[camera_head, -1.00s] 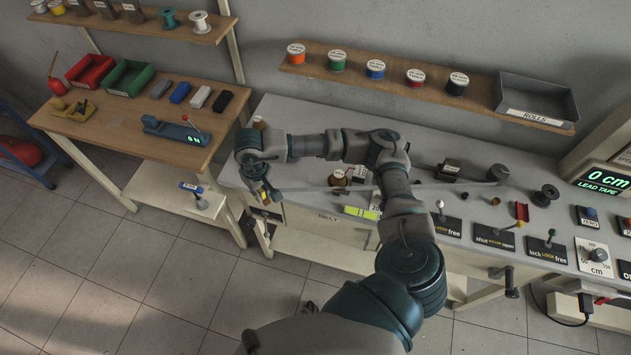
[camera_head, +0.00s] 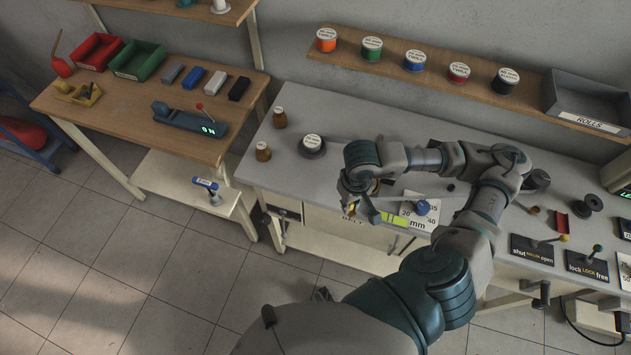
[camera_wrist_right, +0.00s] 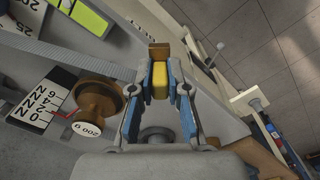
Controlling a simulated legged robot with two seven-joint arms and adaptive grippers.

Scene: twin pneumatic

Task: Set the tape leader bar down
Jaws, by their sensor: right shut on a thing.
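My right gripper (camera_head: 354,207) is over the front edge of the grey bench (camera_head: 345,108), above the BELT label. It is shut on the tape leader bar, a small yellow block with a brown end. In the right wrist view the bar (camera_wrist_right: 160,80) sits between the blue-padded fingers (camera_wrist_right: 160,88). A grey tape strip (camera_wrist_right: 60,52) runs from the left toward the gripper, its joint with the bar hard to make out. My wrist hides much of the bar in the head view. My left gripper is not in view.
A brown 200 g weight (camera_wrist_right: 97,100) and a number card (camera_wrist_right: 42,108) are near the gripper. Two brown bottles (camera_head: 280,118) (camera_head: 263,151) and a dark roll (camera_head: 312,145) stand at the bench's left. Levers with lock and roller labels (camera_head: 563,239) are at right.

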